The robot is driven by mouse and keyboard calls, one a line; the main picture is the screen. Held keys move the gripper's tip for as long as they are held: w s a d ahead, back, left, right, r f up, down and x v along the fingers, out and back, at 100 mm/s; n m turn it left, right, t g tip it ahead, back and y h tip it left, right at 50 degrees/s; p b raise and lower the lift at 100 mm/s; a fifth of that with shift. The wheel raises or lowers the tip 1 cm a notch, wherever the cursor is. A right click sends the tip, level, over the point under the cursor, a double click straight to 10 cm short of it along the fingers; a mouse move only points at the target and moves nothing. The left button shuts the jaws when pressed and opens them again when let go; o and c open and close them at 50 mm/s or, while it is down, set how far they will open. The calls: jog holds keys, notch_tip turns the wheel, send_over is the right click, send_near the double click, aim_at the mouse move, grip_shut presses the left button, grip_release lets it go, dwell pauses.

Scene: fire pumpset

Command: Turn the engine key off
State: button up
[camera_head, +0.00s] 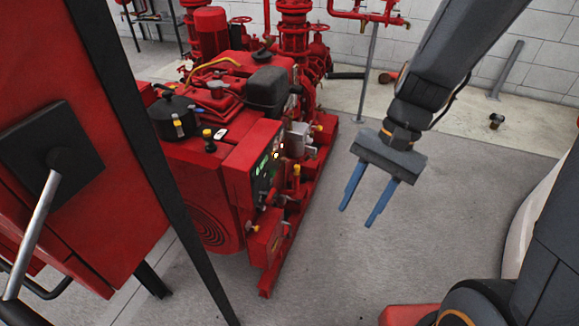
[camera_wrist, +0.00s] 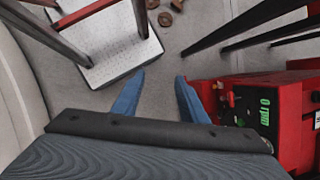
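The red engine (camera_head: 240,100) stands left of centre in the head view. Its control panel (camera_head: 266,165) faces right, with small lights and knobs. The panel also shows at the right in the wrist view (camera_wrist: 262,110), with a green readout. The engine key is too small to tell apart from the other knobs. My gripper (camera_head: 358,204) has two blue fingers set apart, with nothing between them. It hangs in free air to the right of the panel, pointing down and not touching anything. In the wrist view the open fingers (camera_wrist: 155,92) point to the floor.
A red cabinet (camera_head: 110,200) with a lever handle (camera_head: 35,230) stands close at the left. Red pipes and valves (camera_head: 293,30) rise behind the engine. A block wall (camera_head: 460,50) closes the back. The grey floor (camera_head: 350,265) between engine and gripper is clear.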

jog(key=w+a+f+m+y+b, duration=0.7)
jog(key=w+a+f+m+y, duration=0.15)
jog(key=w+m, duration=0.25)
jog(key=w+d+f+m+t+y+b, duration=0.1)
jog(key=w+f+m+t+y+b, duration=0.15)
jog(key=w+f+m+t, duration=0.4)
jog(key=w+f+m+t+y+b, duration=0.25)
jog(key=w+m, duration=0.45)
jog(key=w, duration=0.5)
jog(key=b+x, duration=0.1)
jog(key=x, duration=0.6)
jog(key=shift+r, duration=0.2)
jog(key=shift+a+n, duration=0.15)
jog(key=shift+n, duration=0.1)
jog(key=shift+c, duration=0.3)
grip_shut()
